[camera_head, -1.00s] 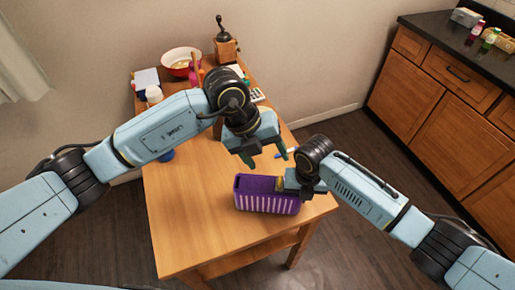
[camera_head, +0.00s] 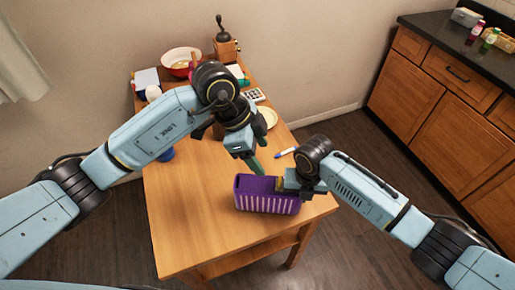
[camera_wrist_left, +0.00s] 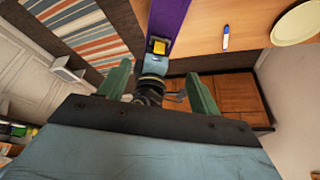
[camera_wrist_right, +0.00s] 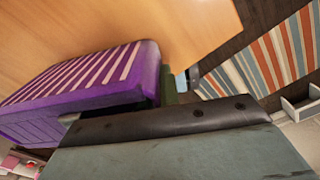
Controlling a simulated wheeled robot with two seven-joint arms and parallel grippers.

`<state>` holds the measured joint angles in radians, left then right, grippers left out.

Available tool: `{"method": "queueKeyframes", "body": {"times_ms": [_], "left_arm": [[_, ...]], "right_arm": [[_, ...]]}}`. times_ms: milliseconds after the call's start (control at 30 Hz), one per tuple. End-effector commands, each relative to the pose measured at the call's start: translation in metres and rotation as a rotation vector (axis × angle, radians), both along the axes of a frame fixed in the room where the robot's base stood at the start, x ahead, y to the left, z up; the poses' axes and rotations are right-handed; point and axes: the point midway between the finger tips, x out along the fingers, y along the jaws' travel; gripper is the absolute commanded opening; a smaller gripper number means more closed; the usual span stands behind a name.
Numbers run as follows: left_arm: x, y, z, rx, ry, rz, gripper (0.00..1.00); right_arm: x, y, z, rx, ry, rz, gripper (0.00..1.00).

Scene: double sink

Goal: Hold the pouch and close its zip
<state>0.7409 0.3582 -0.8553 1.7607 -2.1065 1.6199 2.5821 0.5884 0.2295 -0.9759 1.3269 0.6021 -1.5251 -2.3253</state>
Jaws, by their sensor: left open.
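The purple pouch (camera_head: 266,203) with white stripes stands near the table's front right. It also shows in the left wrist view (camera_wrist_left: 168,18) and the right wrist view (camera_wrist_right: 95,88). A small yellow piece (camera_wrist_left: 158,46) is at its right end. My right gripper (camera_head: 290,184) is at that end, with the pouch between its fingers, partly hidden in the right wrist view. My left gripper (camera_head: 256,166) is above and behind the pouch, apart from it. Its two green fingers (camera_wrist_left: 160,88) are spread and empty. The state of the zip is too small to tell.
A blue-and-white marker (camera_head: 285,152), a pale plate (camera_head: 267,117), a calculator (camera_head: 254,95), a red bowl (camera_head: 182,60) and a coffee grinder (camera_head: 225,45) are farther back. The wooden table's front left (camera_head: 190,225) is clear.

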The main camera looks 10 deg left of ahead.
Motion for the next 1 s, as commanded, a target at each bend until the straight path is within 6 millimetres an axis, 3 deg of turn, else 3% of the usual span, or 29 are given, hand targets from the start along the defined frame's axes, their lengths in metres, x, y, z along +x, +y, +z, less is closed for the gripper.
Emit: {"method": "queueKeyframes", "body": {"times_ms": [600, 1000], "left_arm": [[0.000, -0.039, -0.094, 0.001, 0.003, -0.001, 0.64], [0.001, -0.044, -0.107, 0.000, -0.001, -0.002, 0.64]], "right_arm": [[0.000, 0.000, 0.000, 0.001, 0.000, 0.000, 0.00], [0.000, 0.000, 0.000, 0.001, -0.001, 0.000, 0.00]]}}
